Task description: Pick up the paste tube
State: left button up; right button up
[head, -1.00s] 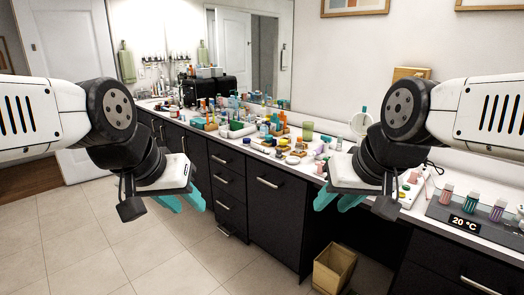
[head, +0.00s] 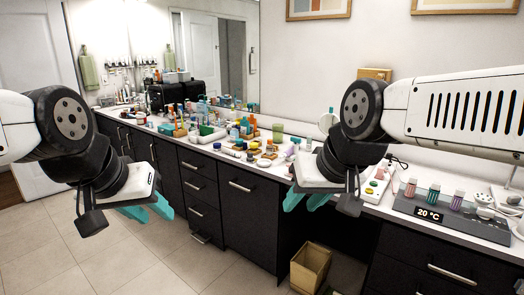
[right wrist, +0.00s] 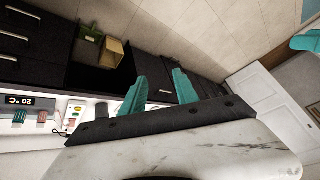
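I cannot single out the paste tube among the many small items crowding the vanity counter (head: 285,172); they are too small to tell apart. My left gripper (head: 148,210) hangs in front of the dark drawers, its teal fingers apart and nothing between them. My right gripper (head: 308,199) hangs in front of the counter's front edge, also with fingers apart and empty. The right wrist view shows its two teal fingers (right wrist: 160,92) spread, with dark cabinet fronts behind. Neither gripper touches any item. My right arm hides part of the counter.
A grey unit with a "20 °C" display (head: 428,214) and colored bottles stands at the counter's right. An open wooden bin (head: 310,265) sits on the floor below. A mirror (head: 205,50) backs the counter. The tiled floor (head: 150,265) at left is clear.

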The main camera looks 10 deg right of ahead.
aim_at(227, 151)
jog(key=i+u, duration=0.25)
jog(key=i, duration=2.1)
